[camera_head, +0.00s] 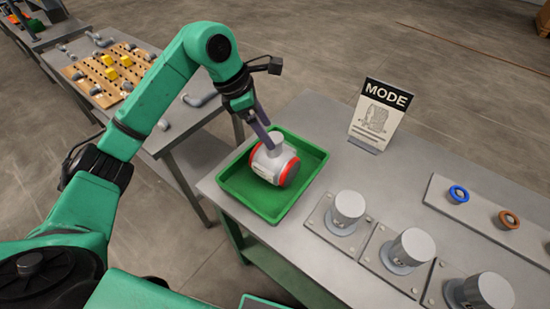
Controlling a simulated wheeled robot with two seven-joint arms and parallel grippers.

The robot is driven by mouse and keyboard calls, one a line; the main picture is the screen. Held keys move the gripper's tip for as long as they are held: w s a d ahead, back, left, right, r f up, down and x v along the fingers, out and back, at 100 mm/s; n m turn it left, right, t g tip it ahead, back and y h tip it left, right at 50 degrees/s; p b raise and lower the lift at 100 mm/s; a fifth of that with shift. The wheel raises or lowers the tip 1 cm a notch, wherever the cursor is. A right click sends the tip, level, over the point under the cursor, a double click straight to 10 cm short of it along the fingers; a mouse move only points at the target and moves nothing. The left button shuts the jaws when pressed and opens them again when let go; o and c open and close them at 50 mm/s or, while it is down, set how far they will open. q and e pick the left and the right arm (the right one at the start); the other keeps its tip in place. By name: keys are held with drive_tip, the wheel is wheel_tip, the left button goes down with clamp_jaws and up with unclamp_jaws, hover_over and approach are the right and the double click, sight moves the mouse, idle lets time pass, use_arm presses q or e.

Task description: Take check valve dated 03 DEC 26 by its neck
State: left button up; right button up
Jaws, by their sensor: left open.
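A check valve (271,168) lies in the green tray (302,202). It has a pale grey body, a red ring at its right end and a short neck (275,138) pointing up. Any date on it is too small to read. My left gripper (266,137) comes down from above, with its fingers at the neck. The jaws are open, and one finger partly hides the other, so I cannot tell whether they straddle the neck or touch it. My right gripper is not in view.
A MODE sign (381,115) stands behind the tray on the grey table (420,170). Several grey cylinders on square plates, such as this one (348,208), stand to the right. A strip holds a blue ring (458,194) and an orange ring (508,219). A pegboard (108,75) is at left.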

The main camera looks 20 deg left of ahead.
sight(273, 137)
use_arm(q)
drive_tip(key=p+x, duration=0.2)
drive_tip(key=x, duration=0.2)
drive_tip(key=shift+w+d+f, duration=0.15)
drive_tip(key=shift+w+d, duration=0.05)
drive_tip(key=shift+w, duration=0.05)
drive_tip(key=shift+f, duration=0.25)
drive_tip(key=shift+c, duration=0.3)
drive_tip(key=c, duration=1)
drive_tip(key=shift+w, duration=0.1)
clamp_jaws()
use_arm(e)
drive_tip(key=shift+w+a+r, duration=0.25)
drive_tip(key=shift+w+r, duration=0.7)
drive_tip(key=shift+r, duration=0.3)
use_arm(q)
drive_tip(key=shift+r, duration=0.1)
